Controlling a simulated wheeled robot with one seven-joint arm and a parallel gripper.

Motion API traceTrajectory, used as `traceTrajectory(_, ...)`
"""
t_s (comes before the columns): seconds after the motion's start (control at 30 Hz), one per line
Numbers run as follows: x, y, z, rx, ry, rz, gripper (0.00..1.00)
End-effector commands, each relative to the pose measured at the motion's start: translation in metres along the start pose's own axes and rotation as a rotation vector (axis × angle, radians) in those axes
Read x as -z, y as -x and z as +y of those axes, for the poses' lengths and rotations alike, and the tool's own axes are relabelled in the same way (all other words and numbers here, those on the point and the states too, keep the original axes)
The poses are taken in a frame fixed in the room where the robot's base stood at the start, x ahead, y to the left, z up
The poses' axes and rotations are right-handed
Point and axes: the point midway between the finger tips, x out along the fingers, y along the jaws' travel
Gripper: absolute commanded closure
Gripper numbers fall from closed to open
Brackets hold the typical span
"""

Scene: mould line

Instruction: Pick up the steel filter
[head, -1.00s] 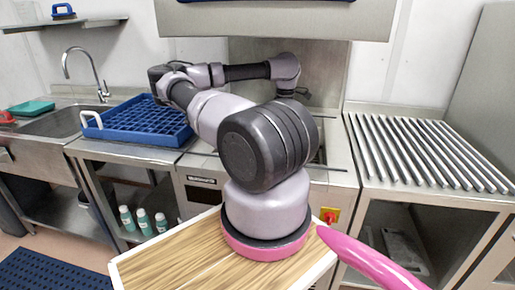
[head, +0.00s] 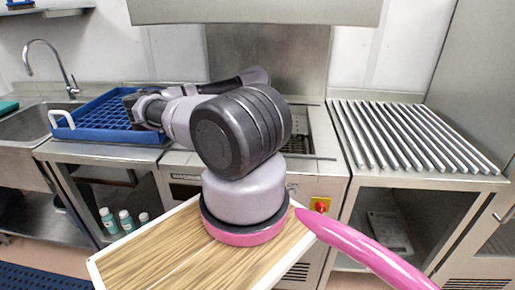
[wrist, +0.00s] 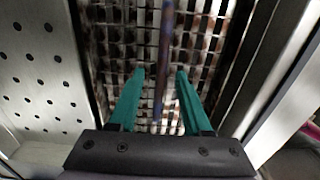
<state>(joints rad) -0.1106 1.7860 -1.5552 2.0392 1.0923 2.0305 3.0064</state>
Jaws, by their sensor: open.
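My gripper (wrist: 160,76) shows in the wrist view with two teal fingers, open and apart. It points down over a steel grid (wrist: 108,60) of square openings with brownish patches under it. A thin blurred upright bar (wrist: 167,40) runs between the fingers; I cannot tell whether they touch it. A perforated steel panel (wrist: 35,75) at the left of the wrist view has rows of round holes and looks most like the steel filter, but I cannot be sure. In the head view my gripper is hidden behind my own arm, over the opened steel machine (head: 312,150).
A blue rack (head: 95,118) stands on the left counter beside the sink (head: 22,128). A slatted roller table (head: 410,135) is at the right. The hood (head: 250,12) hangs above. A steel edge (wrist: 275,80) runs close along the right of the wrist view.

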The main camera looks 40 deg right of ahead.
Motion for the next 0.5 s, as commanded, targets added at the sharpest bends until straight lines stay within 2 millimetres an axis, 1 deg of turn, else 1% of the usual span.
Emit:
traceTrajectory(0.03, -0.0015, -0.0068, -0.0009, 0.003, -0.001, -0.004, 0.51)
traceTrajectory(0.13, -0.0012, -0.0141, -0.0006, 0.001, -0.002, -0.002, 0.51)
traceTrajectory(0.37, -0.0009, -0.0158, -0.0003, 0.000, -0.002, 0.000, 0.51)
traceTrajectory(0.4, -0.0009, -0.0157, -0.0003, 0.000, -0.002, 0.000, 0.55)
traceTrajectory(0.47, -0.0009, -0.0156, -0.0002, 0.000, -0.002, 0.000, 0.78)
traceTrajectory(0.5, -0.0009, -0.0156, -0.0003, 0.000, -0.002, 0.000, 0.93)
